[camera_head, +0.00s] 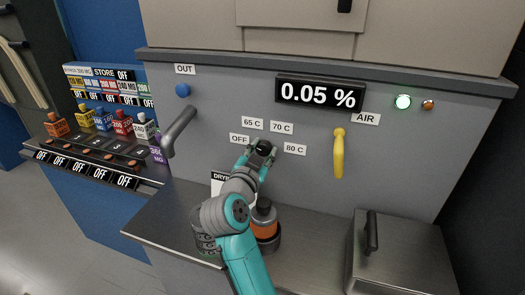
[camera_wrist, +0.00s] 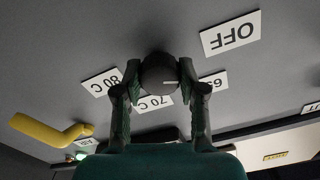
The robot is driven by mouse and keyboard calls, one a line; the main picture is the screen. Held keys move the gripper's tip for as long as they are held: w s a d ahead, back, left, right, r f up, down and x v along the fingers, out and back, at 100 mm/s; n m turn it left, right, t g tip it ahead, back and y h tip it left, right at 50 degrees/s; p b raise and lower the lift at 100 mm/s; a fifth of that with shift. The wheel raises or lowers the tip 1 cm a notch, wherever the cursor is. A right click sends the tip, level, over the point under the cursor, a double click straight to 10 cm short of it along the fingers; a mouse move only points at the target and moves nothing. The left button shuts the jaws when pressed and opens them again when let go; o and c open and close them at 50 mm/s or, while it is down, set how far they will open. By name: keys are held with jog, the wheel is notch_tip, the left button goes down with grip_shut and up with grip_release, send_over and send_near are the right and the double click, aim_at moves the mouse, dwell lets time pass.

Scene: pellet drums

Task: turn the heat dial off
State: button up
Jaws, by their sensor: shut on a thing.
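The black round heat dial (camera_wrist: 158,70) is on the grey panel, and it also shows in the head view (camera_head: 264,147), partly covered. My gripper (camera_wrist: 160,78) has one finger on each side of the dial and is shut on it; in the head view my gripper (camera_head: 261,156) reaches it from below. The dial's white mark points right in the wrist view, toward the 65 C label (camera_wrist: 217,80). The OFF label (camera_wrist: 231,33) is at the upper right there, and in the head view OFF (camera_head: 239,138) is left of the dial.
A yellow air handle (camera_head: 338,155) hangs to the right, below a 0.05 % display (camera_head: 320,94). An orange bottle (camera_head: 264,218) stands below, beside my arm. A grey lever (camera_head: 180,130) is left.

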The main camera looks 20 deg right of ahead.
jog(key=shift+f+n, duration=0.1)
jog(key=shift+n, duration=1.2)
jog(key=o, duration=1.1)
jog(key=shift+o, duration=0.2)
jog(key=v, duration=1.2)
